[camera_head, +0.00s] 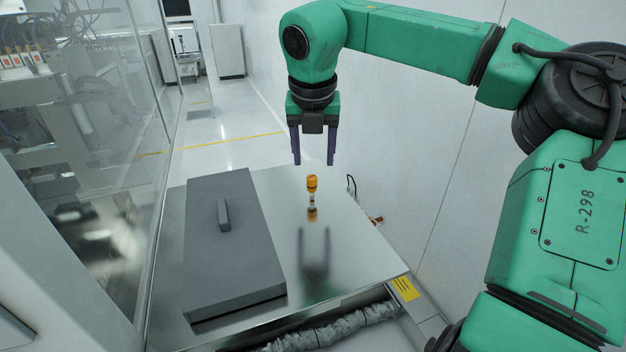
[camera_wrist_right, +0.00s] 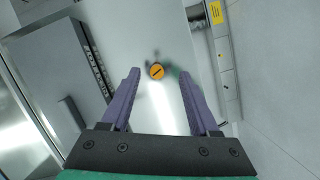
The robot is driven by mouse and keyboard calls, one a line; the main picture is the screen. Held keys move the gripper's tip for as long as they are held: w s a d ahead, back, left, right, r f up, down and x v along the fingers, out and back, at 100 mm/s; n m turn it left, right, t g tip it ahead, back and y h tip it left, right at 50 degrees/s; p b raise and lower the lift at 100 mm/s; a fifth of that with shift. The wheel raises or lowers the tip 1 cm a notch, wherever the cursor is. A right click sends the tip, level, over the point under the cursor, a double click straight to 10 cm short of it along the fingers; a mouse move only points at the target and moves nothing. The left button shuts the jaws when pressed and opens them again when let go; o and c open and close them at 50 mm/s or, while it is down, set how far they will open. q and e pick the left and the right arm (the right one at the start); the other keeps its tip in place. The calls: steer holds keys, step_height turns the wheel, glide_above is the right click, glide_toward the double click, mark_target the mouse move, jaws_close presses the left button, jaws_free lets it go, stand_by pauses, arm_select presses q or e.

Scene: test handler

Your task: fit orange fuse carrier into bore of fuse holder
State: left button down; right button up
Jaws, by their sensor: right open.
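The orange fuse carrier (camera_head: 312,184) stands upright on the metal table, its orange cap up and a paler narrow body below. In the right wrist view the carrier (camera_wrist_right: 156,72) is a round orange top with a dark slot. My right gripper (camera_head: 314,162) points down with its two purple fingers apart and empty, above and just behind the carrier in the head view. In the wrist view the carrier appears between the fingertips, with space on both sides. I cannot make out the fuse holder's bore for certain in either view. My left gripper is not in view.
A dark grey box (camera_head: 240,260) with a small raised bar (camera_head: 223,214) lies on the shiny table (camera_head: 350,250), left of the carrier. A clear panel (camera_head: 110,150) stands further left. A white wall (camera_head: 420,120) rises at right. The table right of the box is mostly clear.

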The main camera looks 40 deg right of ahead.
mark_target(312, 176)
steer(key=f+p, duration=0.1)
steer(key=a+f+p, duration=0.1)
steer(key=f, duration=0.1)
steer(key=p+x, duration=0.1)
steer(key=x, duration=0.2)
steer(key=shift+s+d, duration=0.1)
steer(key=shift+d, duration=0.05)
steer(key=shift+d+f, duration=0.3)
steer(key=shift+a+r, duration=0.1)
steer(key=shift+a, duration=0.2)
jaws_close()
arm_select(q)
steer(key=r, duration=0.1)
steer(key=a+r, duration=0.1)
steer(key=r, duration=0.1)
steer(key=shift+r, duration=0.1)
arm_select(e)
steer(key=shift+d+r, duration=0.1)
steer(key=shift+d, duration=0.1)
